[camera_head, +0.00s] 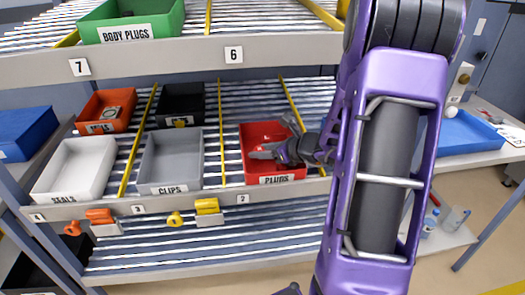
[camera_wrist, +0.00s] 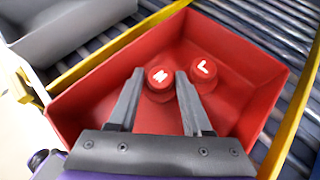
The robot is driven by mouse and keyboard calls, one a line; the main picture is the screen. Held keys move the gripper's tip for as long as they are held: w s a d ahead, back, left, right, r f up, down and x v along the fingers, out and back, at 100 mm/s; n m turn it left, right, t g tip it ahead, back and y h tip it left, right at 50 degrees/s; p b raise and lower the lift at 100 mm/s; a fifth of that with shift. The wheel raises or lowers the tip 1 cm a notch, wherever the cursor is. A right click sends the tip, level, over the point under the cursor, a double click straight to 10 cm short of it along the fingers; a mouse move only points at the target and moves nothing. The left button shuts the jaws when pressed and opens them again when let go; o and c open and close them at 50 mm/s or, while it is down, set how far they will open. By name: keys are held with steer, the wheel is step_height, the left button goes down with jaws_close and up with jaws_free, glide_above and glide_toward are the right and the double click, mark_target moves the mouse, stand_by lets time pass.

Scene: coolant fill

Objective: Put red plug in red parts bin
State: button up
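The red parts bin (camera_head: 248,170), labelled PLUGS, stands on the middle shelf; it also fills much of the wrist view (camera_wrist: 85,110). Two round red plugs are in it. One plug has a white letter that looks like M or N (camera_wrist: 158,82); the other, marked L (camera_wrist: 204,70), is to its right. My gripper (camera_head: 268,142) reaches into the bin from the right. In the wrist view my gripper (camera_wrist: 160,73) is open, with its fingertips on either side of the M or N plug and gaps visible. Whether the fingers touch it lower down is hidden.
A grey CLIPS bin (camera_head: 148,180) and a white SEALS bin (camera_head: 48,178) stand left of the red bin. Orange (camera_head: 124,103) and black (camera_head: 203,107) bins are behind. A yellow divider (camera_head: 221,130) runs beside the red bin. The upper shelf (camera_head: 285,50) is above.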

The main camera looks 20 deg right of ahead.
steer(key=shift+r, duration=0.2)
steer(key=p+v, duration=0.1)
steer(key=v, duration=1.1)
steer(key=shift+f+p, duration=0.15)
steer(key=shift+p, duration=0.25)
steer(key=shift+s, duration=0.1)
